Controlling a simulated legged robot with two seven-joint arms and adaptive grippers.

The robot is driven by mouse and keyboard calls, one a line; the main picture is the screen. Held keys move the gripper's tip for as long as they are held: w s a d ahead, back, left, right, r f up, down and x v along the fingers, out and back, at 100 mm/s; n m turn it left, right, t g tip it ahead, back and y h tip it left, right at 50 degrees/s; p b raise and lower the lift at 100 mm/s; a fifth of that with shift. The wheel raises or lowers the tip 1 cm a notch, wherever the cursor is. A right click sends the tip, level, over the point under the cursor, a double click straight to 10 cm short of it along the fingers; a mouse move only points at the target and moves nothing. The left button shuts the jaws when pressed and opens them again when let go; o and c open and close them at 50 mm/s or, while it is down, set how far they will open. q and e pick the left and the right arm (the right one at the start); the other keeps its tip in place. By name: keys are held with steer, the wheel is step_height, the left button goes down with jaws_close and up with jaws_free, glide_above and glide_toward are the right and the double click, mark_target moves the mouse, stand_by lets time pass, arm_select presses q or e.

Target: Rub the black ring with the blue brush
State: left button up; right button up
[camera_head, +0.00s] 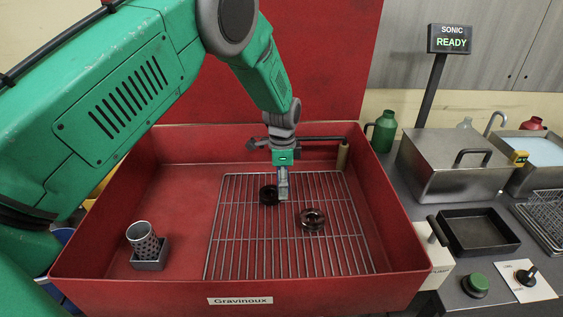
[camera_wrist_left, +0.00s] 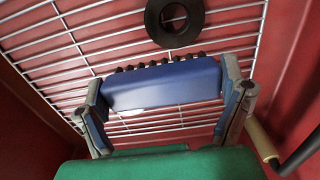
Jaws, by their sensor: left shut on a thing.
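My left gripper (camera_head: 283,192) points down over the wire rack in the red basin. In the left wrist view its two fingers are shut on the blue brush (camera_wrist_left: 163,84), gripping it by its ends. Dark bristle tufts show along the brush's far edge. The black ring (camera_head: 266,198) lies flat on the rack, just left of the gripper in the head view. In the wrist view the ring (camera_wrist_left: 196,22) is beyond the bristles, with a gap in the picture; contact cannot be told. The brush is not clear in the head view. My right gripper is not in view.
A second dark, brownish ring (camera_head: 313,222) lies on the rack (camera_head: 330,257) to the right. A perforated metal cup (camera_head: 143,238) stands at the basin's left. The basin (camera_head: 190,160) has raised walls.

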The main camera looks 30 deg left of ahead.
arm_select(q)
step_height(320, 180, up, 3)
steer(key=shift+f+p, duration=0.15)
steer(key=shift+p, duration=0.85)
steer(key=shift+r, duration=0.25)
steer(key=shift+a+r+p, duration=0.1)
steer(key=shift+a+p, duration=0.15)
steer(key=shift+p, duration=0.05)
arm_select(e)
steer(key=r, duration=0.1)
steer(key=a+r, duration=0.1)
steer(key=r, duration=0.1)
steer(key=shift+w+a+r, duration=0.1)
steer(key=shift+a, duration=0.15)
arm_select(q)
steer(key=shift+d, duration=0.3)
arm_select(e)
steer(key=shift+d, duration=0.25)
